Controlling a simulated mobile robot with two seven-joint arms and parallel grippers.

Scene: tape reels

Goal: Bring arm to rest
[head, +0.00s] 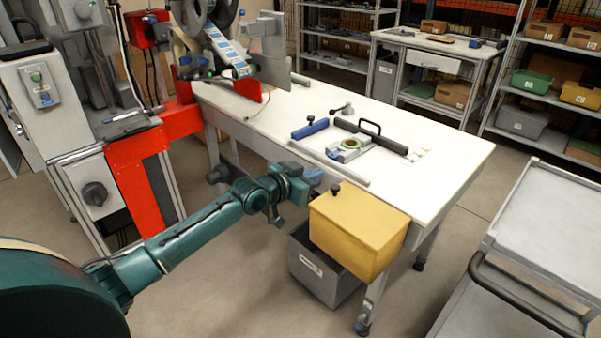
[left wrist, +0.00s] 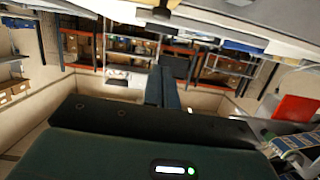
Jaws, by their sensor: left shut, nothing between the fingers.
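My left arm reaches in from the left in the head view, over the floor in front of the white table (head: 440,180). Its gripper (head: 316,176) is at the table's near edge, just behind and left of the yellow box (head: 355,235). The fingers are small and partly hidden there. In the left wrist view the gripper (left wrist: 163,88) shows its two fingers together with nothing between them. My right gripper is in neither view.
A grey bin (head: 322,270) sits under the yellow box. A reel machine (head: 215,55) with a label strip stands at the table's far left. A fixture with a blue bar (head: 310,129) lies on the table. A grey cart (head: 550,230) stands right, with open floor between.

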